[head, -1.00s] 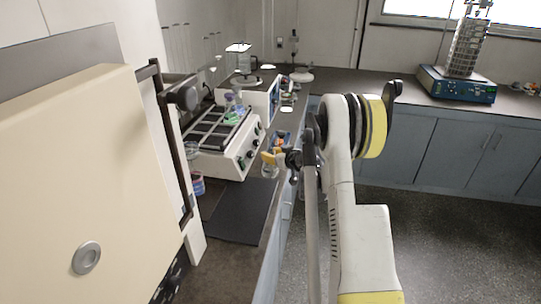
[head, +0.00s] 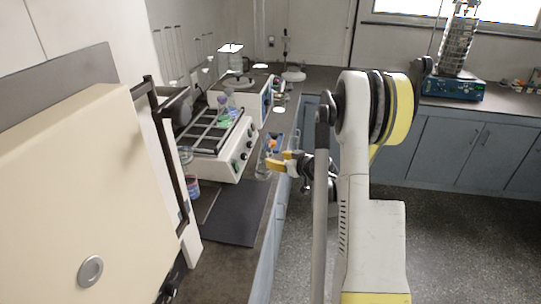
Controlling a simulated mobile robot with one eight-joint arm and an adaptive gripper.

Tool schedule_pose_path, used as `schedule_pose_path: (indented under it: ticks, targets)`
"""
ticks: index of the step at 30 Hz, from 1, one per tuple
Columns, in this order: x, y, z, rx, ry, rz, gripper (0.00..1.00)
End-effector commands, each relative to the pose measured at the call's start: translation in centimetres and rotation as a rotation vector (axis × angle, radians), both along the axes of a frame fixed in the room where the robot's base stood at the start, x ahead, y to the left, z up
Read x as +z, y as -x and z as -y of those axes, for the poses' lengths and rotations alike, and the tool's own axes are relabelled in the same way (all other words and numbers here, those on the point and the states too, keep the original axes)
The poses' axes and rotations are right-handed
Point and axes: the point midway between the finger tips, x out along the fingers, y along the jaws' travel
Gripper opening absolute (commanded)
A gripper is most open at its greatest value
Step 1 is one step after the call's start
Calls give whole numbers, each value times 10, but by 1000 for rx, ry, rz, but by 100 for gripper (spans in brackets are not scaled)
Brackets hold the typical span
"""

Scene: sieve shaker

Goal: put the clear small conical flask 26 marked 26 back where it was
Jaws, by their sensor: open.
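My gripper (head: 277,161), with yellow-orange fingers, is at the front edge of the bench, right of the white shaker. It is open. A small clear glass vessel (head: 263,170) is at the fingertips and looks like a conical flask. No number can be read on it. I cannot tell whether the fingers touch it. Flasks with green and purple contents (head: 226,112) stand on the shaker's black rack (head: 207,136). A marked 26 is not readable on any of them.
The white shaker (head: 238,160) stands on the bench left of my gripper. A dark mat (head: 232,211) lies in front of it, bare. A beige door (head: 80,190) fills the left. A sieve stack on a blue base (head: 455,87) stands on the far right bench.

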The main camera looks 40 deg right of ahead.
Motion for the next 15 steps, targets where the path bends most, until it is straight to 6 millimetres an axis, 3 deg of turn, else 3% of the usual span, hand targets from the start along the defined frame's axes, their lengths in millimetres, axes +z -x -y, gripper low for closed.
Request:
schedule_pose_path:
  ticks: [4, 7, 11, 15]
  targets:
    - [7, 11, -5, 5, -1, -4, 50]
    - [20, 10, -23, 21, -12, -26, 50]
    - [51, 9, -76, 64, -42, -94, 50]
    - [87, 25, -147, 106, -74, -193, 50]
